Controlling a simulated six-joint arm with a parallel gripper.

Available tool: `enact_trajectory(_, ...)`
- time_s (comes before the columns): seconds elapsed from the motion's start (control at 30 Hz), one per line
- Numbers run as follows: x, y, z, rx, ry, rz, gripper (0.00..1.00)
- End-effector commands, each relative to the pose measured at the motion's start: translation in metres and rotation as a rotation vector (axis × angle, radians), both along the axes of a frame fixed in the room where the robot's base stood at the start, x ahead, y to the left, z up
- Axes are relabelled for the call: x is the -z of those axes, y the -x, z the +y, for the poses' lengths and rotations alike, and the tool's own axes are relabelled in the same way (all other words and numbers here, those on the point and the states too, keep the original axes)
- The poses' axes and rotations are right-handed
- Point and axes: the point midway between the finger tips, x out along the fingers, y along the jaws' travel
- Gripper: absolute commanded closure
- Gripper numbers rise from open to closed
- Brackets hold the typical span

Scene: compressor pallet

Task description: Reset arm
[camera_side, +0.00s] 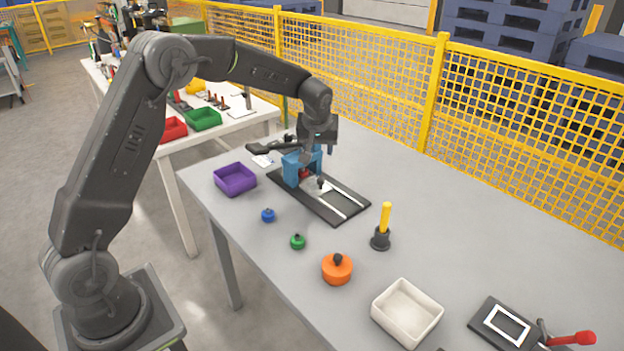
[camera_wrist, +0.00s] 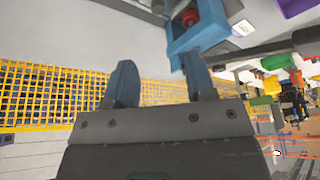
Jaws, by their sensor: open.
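My gripper (camera_side: 319,150) hangs above the black board in the side view, close to the blue frame (camera_side: 291,165). In the wrist view its two blue-grey fingers (camera_wrist: 161,82) are apart with nothing between them. The blue frame (camera_wrist: 203,30) shows just beyond the right finger there, with a red part (camera_wrist: 190,17) inside it. I cannot tell from these views whether the finger touches the frame. The frame stands on the black board with pale rails (camera_side: 335,205). My wrist partly hides the back of the frame in the side view.
A purple bin (camera_side: 235,179), blue knob (camera_side: 268,215), green knob (camera_side: 298,241), orange knob (camera_side: 337,268), yellow peg on a black base (camera_side: 385,222), white bin (camera_side: 407,312) and red-handled fixture (camera_side: 572,338) share the grey table. A yellow mesh fence (camera_side: 500,130) runs behind.

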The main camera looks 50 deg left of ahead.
Motion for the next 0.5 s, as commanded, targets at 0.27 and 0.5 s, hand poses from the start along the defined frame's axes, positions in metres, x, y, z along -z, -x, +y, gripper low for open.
enact_trajectory(0.27,-0.089,0.078,-0.049,0.19,-0.001,-0.021,0.5)
enact_trajectory(0.5,-0.134,0.172,-0.089,0.385,-0.008,-0.039,0.5)
